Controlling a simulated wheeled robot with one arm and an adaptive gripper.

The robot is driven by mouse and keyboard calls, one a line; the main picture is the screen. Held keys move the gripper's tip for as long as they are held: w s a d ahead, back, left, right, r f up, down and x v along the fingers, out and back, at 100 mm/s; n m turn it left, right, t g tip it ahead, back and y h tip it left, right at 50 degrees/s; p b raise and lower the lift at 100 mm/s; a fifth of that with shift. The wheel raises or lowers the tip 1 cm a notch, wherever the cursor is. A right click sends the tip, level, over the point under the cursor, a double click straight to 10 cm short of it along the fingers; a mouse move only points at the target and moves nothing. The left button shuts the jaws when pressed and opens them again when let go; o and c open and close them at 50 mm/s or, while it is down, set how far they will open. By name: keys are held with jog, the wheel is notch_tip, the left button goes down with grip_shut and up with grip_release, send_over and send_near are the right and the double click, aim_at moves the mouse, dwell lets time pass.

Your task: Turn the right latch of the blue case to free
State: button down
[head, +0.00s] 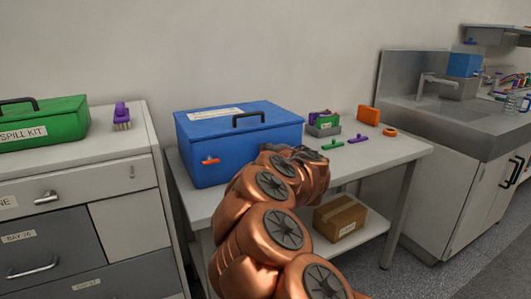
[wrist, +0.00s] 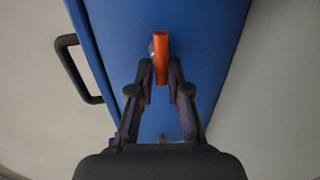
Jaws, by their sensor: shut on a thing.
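The blue case (head: 225,148) stands on the table with its lid down and its dark handle (head: 249,121) on top. Its left latch (head: 210,161) is an orange bar lying roughly level on the front face, with nothing touching it. The right latch is hidden behind my arm in the head view. In the wrist view this orange latch (wrist: 161,52) shows between the fingertips of my gripper (wrist: 160,72), its bar running along the case's length. My gripper is shut on it. The other orange latch is barely visible between the finger bases.
The table (head: 385,153) also holds a grey bin (head: 324,130), a green and a purple tool, and orange items to the right. A cardboard box (head: 340,218) sits on the shelf below. A drawer cabinet with a green spill kit (head: 45,122) stands left, a sink right.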

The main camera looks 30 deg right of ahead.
jog(key=shift+f, duration=0.4)
jog(key=c, duration=1.4)
grip_release()
jog(key=shift+d, duration=0.1)
jog(key=shift+o, duration=1)
jog(key=shift+r, duration=0.15)
jog(key=shift+r, duration=0.1)
jog(key=v, duration=1.2)
jog(key=shift+r, duration=0.1)
